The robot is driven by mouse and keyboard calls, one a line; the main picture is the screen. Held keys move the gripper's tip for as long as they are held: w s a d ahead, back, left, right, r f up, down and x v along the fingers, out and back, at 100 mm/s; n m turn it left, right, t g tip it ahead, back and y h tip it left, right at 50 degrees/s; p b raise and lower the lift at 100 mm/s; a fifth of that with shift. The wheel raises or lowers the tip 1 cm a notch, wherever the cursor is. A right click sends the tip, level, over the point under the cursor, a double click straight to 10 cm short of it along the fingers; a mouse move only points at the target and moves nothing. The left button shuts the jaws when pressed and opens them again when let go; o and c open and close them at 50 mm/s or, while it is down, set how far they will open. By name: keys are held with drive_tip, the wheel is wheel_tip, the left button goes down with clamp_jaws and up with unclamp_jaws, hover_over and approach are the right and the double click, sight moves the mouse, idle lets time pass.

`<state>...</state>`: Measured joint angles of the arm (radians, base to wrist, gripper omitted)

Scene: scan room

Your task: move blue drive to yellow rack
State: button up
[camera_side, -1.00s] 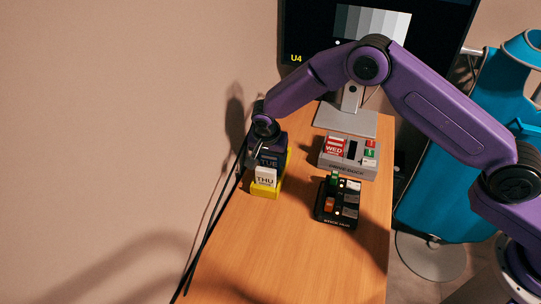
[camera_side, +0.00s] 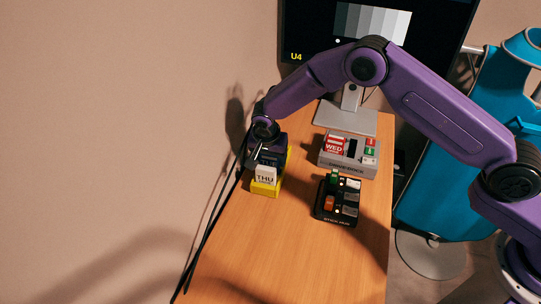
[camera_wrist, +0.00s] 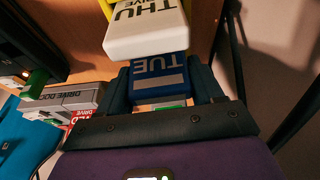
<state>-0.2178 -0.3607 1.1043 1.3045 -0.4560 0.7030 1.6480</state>
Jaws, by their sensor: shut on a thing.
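The blue drive (camera_wrist: 158,76), marked TUE, is between the fingers of my gripper (camera_wrist: 158,84) in the wrist view. My gripper (camera_side: 266,146) is shut on it at the yellow rack (camera_side: 264,190), and the blue drive (camera_side: 269,160) shows just behind the white THU drive (camera_side: 265,174). The white drive (camera_wrist: 145,30) stands in the rack. The yellow rack (camera_wrist: 107,9) shows only as a strip in the wrist view. The lower end of the blue drive is hidden, so I cannot tell how deep it sits.
A grey drive dock (camera_side: 347,166) with a red WED drive (camera_side: 335,145) stands to the right. A black hub (camera_side: 336,212) with several small sticks is in front of it. Dark cables (camera_side: 208,232) run along the desk's left edge. The front of the desk (camera_side: 280,255) is clear.

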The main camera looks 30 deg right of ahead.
drive_tip(key=shift+f, duration=0.6)
idle(0.3)
drive_tip(key=o, duration=1.2)
drive_tip(key=shift+o, duration=0.5)
drive_tip(key=shift+r, duration=3.45)
drive_tip(key=shift+r, duration=0.1)
